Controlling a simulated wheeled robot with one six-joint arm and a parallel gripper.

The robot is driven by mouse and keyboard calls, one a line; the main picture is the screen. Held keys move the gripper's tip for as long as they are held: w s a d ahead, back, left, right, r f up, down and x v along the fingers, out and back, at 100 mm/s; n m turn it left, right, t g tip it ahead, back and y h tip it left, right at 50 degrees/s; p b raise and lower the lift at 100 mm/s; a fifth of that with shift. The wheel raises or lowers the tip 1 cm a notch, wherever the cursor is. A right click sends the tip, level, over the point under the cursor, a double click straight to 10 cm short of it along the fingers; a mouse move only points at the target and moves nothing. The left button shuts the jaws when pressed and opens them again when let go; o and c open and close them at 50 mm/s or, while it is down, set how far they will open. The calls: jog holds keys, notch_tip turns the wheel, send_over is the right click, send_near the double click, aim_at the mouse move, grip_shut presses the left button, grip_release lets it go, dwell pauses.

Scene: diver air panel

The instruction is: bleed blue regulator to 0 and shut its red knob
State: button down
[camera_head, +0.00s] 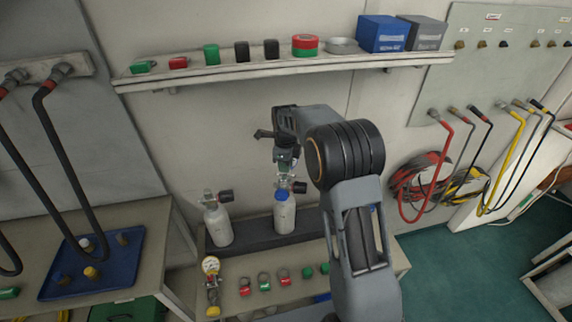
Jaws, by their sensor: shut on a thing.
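A pale cylinder with a blue collar (284,212) stands upright in a dark rack at the back of the bench. Its metal valve (284,182) is at the top, with a dark, reddish knob (299,187) on the right side. My gripper (286,166) points down right above this valve and is shut on a small fitting there. The fitting is mostly hidden by the jaws, so I cannot tell its colour or which part it is. No gauge reading on this cylinder can be made out.
A second pale cylinder (218,224) stands to the left in the rack (252,236). A loaded shelf (220,72) hangs above; hoses (421,190) hang at right. My arm hides the bench's right side.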

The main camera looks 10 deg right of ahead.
dwell(0.3)
jog(key=c, duration=1)
grip_release()
jog(key=shift+r, duration=0.15)
notch_tip(320, 180, up, 7)
jog(key=shift+r+b, duration=0.15)
jog(key=shift+b, duration=0.3)
